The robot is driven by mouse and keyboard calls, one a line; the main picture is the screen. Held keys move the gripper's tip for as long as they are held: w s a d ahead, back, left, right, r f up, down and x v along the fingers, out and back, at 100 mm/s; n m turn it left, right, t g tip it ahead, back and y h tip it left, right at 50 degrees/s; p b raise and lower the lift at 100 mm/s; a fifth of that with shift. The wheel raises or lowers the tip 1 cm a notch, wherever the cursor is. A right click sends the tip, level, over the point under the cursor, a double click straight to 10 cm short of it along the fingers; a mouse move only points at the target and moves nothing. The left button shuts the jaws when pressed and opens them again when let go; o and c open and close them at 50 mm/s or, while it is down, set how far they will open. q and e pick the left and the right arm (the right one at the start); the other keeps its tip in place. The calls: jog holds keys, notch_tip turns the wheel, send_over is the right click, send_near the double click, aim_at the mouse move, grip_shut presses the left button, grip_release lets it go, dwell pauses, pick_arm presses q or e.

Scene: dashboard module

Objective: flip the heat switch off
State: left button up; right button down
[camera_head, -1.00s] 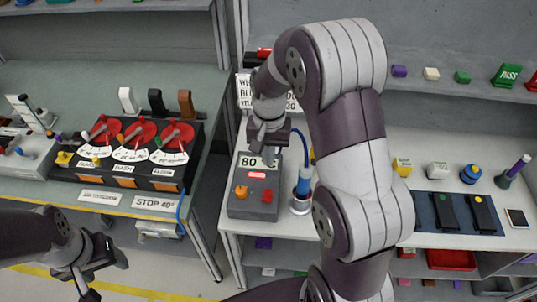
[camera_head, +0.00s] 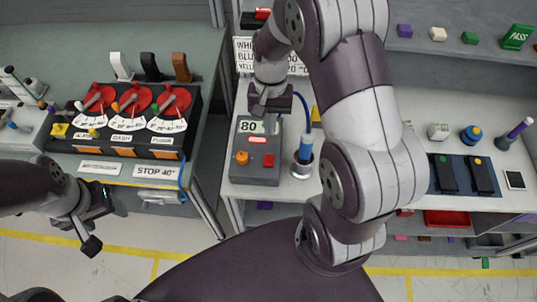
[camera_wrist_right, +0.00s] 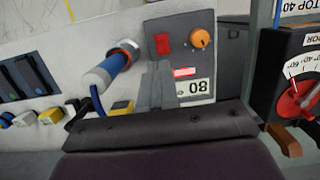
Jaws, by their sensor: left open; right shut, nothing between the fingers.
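A dark grey box (camera_head: 255,179) stands on the white bench in the head view, with an "80" display, a red lit label, an orange knob (camera_head: 242,158) and a red switch (camera_head: 268,160). The red switch also shows in the right wrist view (camera_wrist_right: 163,43); which way it is set, I cannot tell. My right gripper (camera_head: 268,109) is shut and empty above the display end of the box. In the right wrist view its fingers (camera_wrist_right: 155,85) point toward the red switch, apart from it. My left gripper (camera_head: 92,222) is open and empty at the lower left, away from the box.
A blue-handled tool (camera_head: 305,148) stands in a round holder close beside the box. A panel with red dials (camera_head: 130,105) is on the left bench. Two black devices (camera_head: 460,174) lie at right. A floor gap separates the benches.

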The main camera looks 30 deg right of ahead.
jog(key=p, duration=0.1)
send_near(268, 164)
jog(key=f, duration=0.2)
jog(key=f+p, duration=0.1)
jog(key=f, duration=0.3)
jog(key=shift+s+a+f+p, duration=0.1)
jog(key=shift+s+a+p, duration=0.2)
jog(key=shift+s+p, duration=0.05)
jog(key=shift+w+f, duration=0.1)
jog(key=shift+f, duration=0.3)
pick_arm(q)
jog(key=r, duration=0.1)
jog(key=w+r, duration=0.1)
jog(key=shift+w+r, duration=0.15)
jog(key=shift+r, duration=0.2)
